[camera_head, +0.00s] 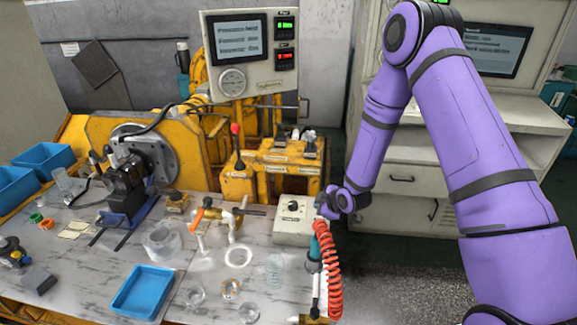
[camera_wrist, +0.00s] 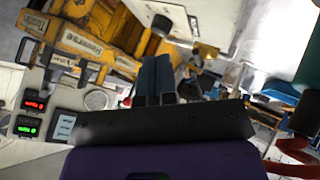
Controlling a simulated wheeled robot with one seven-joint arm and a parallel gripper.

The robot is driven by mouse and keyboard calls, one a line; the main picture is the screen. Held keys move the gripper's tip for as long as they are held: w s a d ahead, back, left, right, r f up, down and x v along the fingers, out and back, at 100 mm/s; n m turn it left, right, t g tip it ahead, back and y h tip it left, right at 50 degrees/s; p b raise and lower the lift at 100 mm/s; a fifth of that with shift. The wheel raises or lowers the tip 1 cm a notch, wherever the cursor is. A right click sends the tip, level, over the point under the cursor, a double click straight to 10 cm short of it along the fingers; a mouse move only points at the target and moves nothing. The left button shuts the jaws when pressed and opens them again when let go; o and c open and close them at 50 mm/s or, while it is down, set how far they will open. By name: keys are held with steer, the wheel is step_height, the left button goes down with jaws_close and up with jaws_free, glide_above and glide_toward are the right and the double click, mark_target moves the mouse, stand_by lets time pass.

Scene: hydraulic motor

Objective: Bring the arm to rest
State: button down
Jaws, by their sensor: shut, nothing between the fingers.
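My purple arm comes in from the right of the head view, bends high up and reaches down to the right end of the bench. My gripper (camera_head: 322,206) is beside the grey control box with a black knob (camera_head: 293,212), above the red coiled hose (camera_head: 327,265). In the wrist view the two dark fingers of my gripper (camera_wrist: 155,75) are together, with nothing held between them. From the head view, I cannot tell whether the gripper touches the box.
The grey bench (camera_head: 218,260) holds a black motor (camera_head: 127,185), glass vessels, a blue tray (camera_head: 143,291) and a teal tool (camera_head: 314,252) near the hose. Yellow machinery (camera_head: 275,165) stands behind. White cabinets (camera_head: 405,185) stand behind my arm. Some floor shows at right.

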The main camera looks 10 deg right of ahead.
steer(key=s+d+r+m+h, duration=0.1)
steer(key=s+d+r+m, duration=0.15)
steer(key=r, duration=0.75)
steer(key=s+d+r+m+g+h, duration=0.1)
steer(key=s+r+m, duration=0.15)
steer(key=r, duration=0.75)
steer(key=s+d+r+m+h, duration=0.15)
steer(key=s+r, duration=0.25)
steer(key=r, duration=0.6)
steer(key=s+d+r+m+g, duration=0.1)
steer(key=s+r+m, duration=0.2)
steer(key=s, duration=1.1)
steer(key=s+d+r+m+g, duration=0.1)
steer(key=s+r+m, duration=0.3)
steer(key=s+r, duration=0.6)
steer(key=s, duration=0.4)
steer(key=shift+d+r, duration=0.15)
steer(key=shift+r, duration=0.15)
